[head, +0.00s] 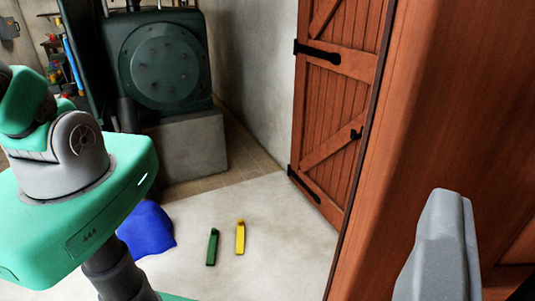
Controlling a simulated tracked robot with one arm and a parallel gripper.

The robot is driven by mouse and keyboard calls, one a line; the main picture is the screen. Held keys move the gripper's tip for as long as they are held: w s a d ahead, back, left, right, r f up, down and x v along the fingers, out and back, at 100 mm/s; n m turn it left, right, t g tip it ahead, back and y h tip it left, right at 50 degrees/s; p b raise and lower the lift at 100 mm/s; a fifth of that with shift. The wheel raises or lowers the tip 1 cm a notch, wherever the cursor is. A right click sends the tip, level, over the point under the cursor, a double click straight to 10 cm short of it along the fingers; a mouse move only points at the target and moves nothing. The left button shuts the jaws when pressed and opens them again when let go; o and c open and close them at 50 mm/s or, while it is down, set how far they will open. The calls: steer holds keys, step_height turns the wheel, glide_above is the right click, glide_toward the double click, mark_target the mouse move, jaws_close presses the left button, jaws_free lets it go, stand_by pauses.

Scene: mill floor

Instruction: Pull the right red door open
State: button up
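A red-brown plank door (338,110) with diagonal braces, black strap hinges and a small black fitting near its right edge stands right of centre. A smooth red-brown wooden surface (415,110) fills the right side, very close to the camera. I cannot tell whether it is the right door or part of the frame. My gripper (452,195) shows as grey finger parts at the lower right, in front of this surface. Its opening is not clear, and I cannot tell whether it touches the wood. No handle shows at the fingertips.
A green lever-like piece (212,247) and a yellow one (240,237) lie on the pale floor, with a blue cloth-like thing (147,229) to their left. A dark green machine (160,65) stands on a concrete block (185,145) at the back. Floor before the plank door is clear.

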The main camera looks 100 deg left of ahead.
steer(key=s+b, duration=0.1)
steer(key=s+a, duration=0.1)
steer(key=s+b, duration=0.1)
steer(key=s, duration=0.1)
steer(key=shift+a+b, duration=0.35)
steer(key=b, duration=0.4)
steer(key=shift+s+r, duration=0.1)
steer(key=shift+s, duration=0.25)
steer(key=shift+s+a+b, duration=0.15)
steer(key=shift+b, duration=1.05)
steer(key=s+a+b, duration=0.1)
steer(key=b, duration=0.2)
steer(key=shift+b, duration=0.35)
steer(key=shift+r, duration=0.15)
steer(key=shift+s+a, duration=0.1)
